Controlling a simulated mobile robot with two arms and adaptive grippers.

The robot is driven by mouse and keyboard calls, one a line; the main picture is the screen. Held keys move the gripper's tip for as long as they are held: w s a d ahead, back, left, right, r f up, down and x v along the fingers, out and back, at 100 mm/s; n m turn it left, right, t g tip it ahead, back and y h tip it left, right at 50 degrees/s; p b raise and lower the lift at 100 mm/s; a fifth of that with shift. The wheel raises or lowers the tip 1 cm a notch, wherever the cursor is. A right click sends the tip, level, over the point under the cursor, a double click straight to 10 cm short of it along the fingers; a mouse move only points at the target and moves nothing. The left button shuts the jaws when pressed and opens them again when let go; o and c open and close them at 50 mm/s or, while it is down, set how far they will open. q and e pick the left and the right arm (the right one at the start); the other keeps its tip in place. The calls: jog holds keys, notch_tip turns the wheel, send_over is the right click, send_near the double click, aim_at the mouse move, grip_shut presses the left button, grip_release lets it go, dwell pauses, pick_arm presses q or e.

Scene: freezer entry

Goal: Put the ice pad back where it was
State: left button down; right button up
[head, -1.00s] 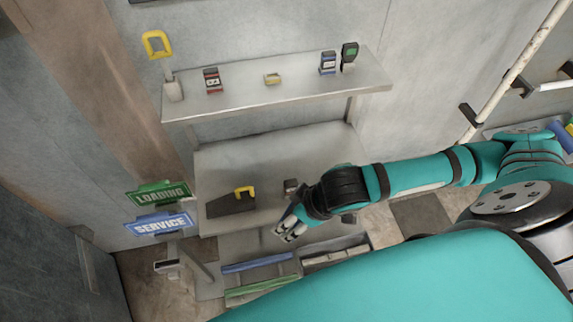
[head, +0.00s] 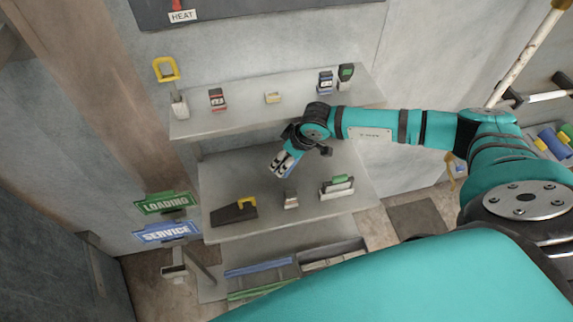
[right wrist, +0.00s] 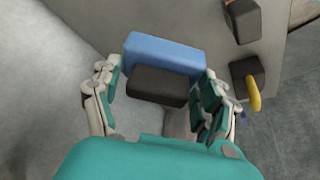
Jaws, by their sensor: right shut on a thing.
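My right gripper (head: 279,165) is above the lower shelf (head: 230,168), towards its back, below the upper shelf's front edge. In the right wrist view its fingers (right wrist: 160,95) are closed on a block with a blue part and a dark part, which I take to be the ice pad (right wrist: 165,52). In the head view only a small bluish bit of the pad (head: 292,168) shows by the fingers. I cannot tell whether the pad touches the shelf. My left gripper is not in view.
The upper shelf (head: 240,117) carries several small items. Loading (head: 165,202) and service (head: 167,232) signs stand at left.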

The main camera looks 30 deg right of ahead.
notch_tip(320, 180, down, 2)
jog(key=shift+s+f, duration=0.1)
jog(key=shift+f, duration=0.1)
notch_tip(320, 180, down, 4)
jog(key=shift+p, duration=0.8)
jog(key=shift+w+f, duration=0.1)
jog(key=shift+w, duration=0.2)
jog(key=shift+d+f, duration=0.1)
jog(key=shift+f, duration=0.1)
jog(key=o, duration=1)
jog(key=shift+w, duration=0.1)
jog(key=b+v, duration=0.1)
jog(key=v, duration=1.1)
